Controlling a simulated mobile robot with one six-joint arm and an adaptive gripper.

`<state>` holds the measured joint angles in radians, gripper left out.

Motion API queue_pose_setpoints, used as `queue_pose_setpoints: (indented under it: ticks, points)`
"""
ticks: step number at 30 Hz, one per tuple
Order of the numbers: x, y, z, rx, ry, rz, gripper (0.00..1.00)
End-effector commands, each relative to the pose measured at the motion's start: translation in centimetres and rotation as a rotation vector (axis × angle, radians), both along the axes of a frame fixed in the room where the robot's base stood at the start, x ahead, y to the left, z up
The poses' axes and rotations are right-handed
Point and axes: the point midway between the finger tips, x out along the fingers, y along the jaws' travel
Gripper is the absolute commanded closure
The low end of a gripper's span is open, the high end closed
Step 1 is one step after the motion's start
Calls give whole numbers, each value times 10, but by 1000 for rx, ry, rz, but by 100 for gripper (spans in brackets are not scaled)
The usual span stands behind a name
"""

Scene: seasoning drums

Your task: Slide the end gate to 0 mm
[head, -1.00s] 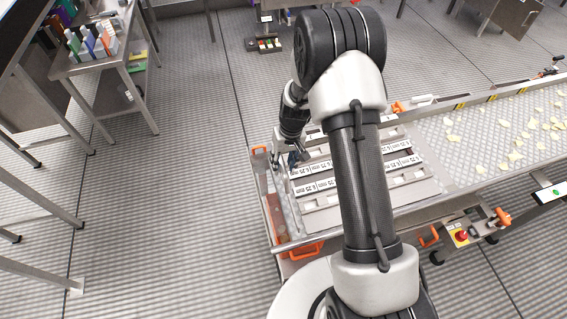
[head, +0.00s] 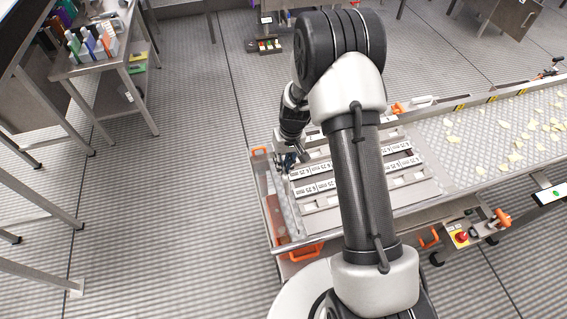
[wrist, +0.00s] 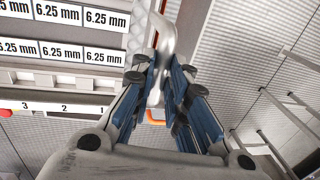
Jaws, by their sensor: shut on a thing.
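My gripper (wrist: 164,80) is shut on a rounded pale metal grip (wrist: 161,38), which I take to be the handle of the end gate; the fingers hide its lower part. In the head view my gripper (head: 285,163) is at the left end of the conveyor bed, beside the labelled plates. The rest of the gate cannot be made out. In the wrist view a scale (wrist: 65,109) marked 3, 2, 1 lies left of the fingers, with a red mark (wrist: 5,113) by the 3.
Plates labelled 6.25 mm (wrist: 70,52) lie left of my gripper. The conveyor (head: 470,145) carries pale chips to the right. Orange handles (head: 300,252) line the near edge. A steel bench (head: 90,65) stands back left; the floor between is clear.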

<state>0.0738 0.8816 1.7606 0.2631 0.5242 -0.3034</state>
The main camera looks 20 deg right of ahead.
Motion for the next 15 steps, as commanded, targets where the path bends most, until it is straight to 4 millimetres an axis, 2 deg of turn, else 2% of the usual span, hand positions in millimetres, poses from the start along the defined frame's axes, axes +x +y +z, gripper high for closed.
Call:
queue_pose_setpoints:
  ticks: [8,11,15]
  points:
    - [0,0,-1,0,0,0,100]
    - [0,-1,-10,0,0,0,100]
    - [0,-2,-33,1,1,-1,100]
